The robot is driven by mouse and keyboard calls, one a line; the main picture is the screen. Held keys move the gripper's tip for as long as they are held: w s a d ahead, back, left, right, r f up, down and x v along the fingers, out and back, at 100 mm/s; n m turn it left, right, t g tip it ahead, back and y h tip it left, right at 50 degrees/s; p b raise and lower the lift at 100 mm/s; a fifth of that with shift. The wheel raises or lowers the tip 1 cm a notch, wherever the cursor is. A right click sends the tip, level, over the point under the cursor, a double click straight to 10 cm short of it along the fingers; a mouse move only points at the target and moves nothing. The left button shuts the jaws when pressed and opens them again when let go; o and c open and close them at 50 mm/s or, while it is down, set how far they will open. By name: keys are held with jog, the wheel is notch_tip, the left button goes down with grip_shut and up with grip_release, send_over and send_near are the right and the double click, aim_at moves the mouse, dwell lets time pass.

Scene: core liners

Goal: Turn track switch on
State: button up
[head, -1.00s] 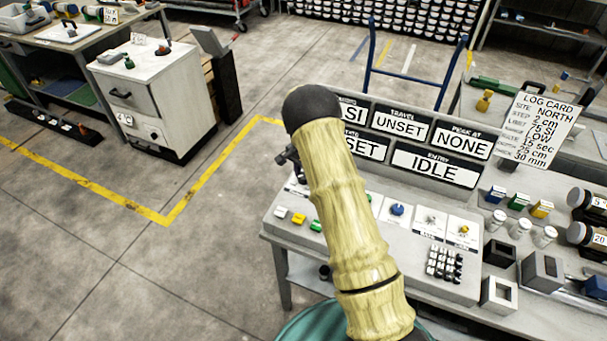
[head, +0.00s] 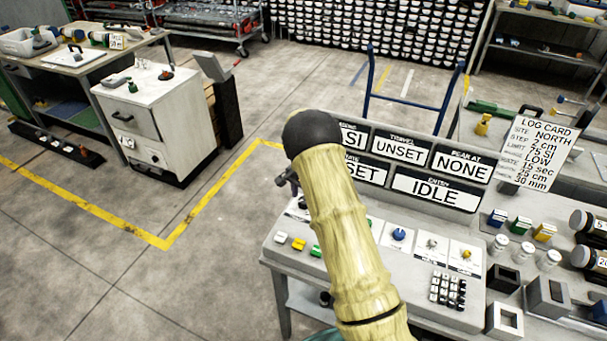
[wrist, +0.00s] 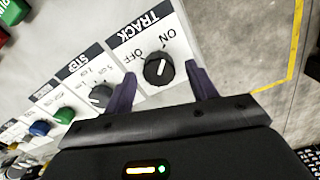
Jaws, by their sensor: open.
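The track switch (wrist: 158,70) is a round black knob on a white plate labelled TRACK, with OFF at its left and ON above it. A pale mark shows on the knob, but I cannot tell clearly which word it points to. My gripper (wrist: 161,76) is open, with one purple finger on each side of the knob in the wrist view. I cannot tell whether the fingers touch it. In the head view my arm hides the switch and most of the gripper.
The console (head: 385,270) carries display boards (head: 432,191) reading UNSET, NONE and IDLE. A keypad (head: 448,290) is at its right.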

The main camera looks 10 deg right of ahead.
notch_tip(320, 180, up, 16)
jog(key=b, duration=0.2)
jog(key=shift+r, duration=0.1)
dwell(0.4)
jog(key=s+n+t, duration=0.2)
jog(key=s+n, duration=0.8)
jog(key=s, duration=1.9)
jog(key=shift+s+f+t, duration=0.3)
jog(key=shift+s, duration=0.1)
